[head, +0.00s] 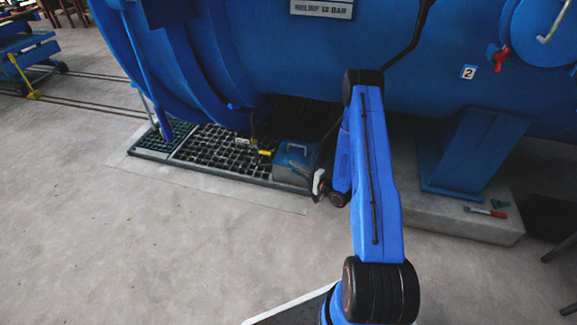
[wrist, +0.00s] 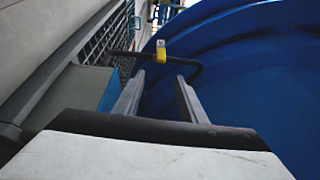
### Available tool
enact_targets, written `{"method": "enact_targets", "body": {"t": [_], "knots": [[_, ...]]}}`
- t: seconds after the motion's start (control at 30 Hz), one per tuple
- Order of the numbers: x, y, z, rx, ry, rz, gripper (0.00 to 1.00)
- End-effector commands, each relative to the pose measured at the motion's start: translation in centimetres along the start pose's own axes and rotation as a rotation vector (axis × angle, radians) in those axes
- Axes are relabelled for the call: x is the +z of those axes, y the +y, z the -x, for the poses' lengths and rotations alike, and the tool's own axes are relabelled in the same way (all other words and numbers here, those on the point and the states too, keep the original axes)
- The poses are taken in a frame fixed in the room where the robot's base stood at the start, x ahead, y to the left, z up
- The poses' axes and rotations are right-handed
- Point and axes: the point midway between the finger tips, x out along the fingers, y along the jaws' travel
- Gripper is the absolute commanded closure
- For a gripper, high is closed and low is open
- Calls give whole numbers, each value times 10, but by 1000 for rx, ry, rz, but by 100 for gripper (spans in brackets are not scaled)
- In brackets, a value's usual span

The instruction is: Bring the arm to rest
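My blue arm reaches forward in the head view and folds down at its far end. My gripper (head: 301,172) is low beside the blue-grey box, near the floor grating. In the wrist view my gripper (wrist: 160,76) has its two fingers apart, with nothing held between them. A black bar or lever (wrist: 127,54) with a yellow piece (wrist: 161,49) lies just beyond the fingertips; whether they touch it I cannot tell. The yellow piece also shows in the head view (head: 265,153).
The big blue autoclave (head: 290,60) fills the back. A blue-grey box (head: 296,158) with a handle stands on the grating (head: 215,150). A blue support (head: 470,150) stands on a concrete plinth (head: 440,215), with a red-handled tool (head: 486,212) on it. Open floor lies front left.

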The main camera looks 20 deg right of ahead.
Motion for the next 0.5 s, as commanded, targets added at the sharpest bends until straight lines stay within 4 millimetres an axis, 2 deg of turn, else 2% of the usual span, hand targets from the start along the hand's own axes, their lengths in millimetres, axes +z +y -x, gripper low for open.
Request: {"method": "enact_targets", "body": {"t": [0.13, 0.5], "knots": [[0, 0, 8, 0, 1, 1, 62], [0, 0, 9, 0, 0, 1, 62]]}}
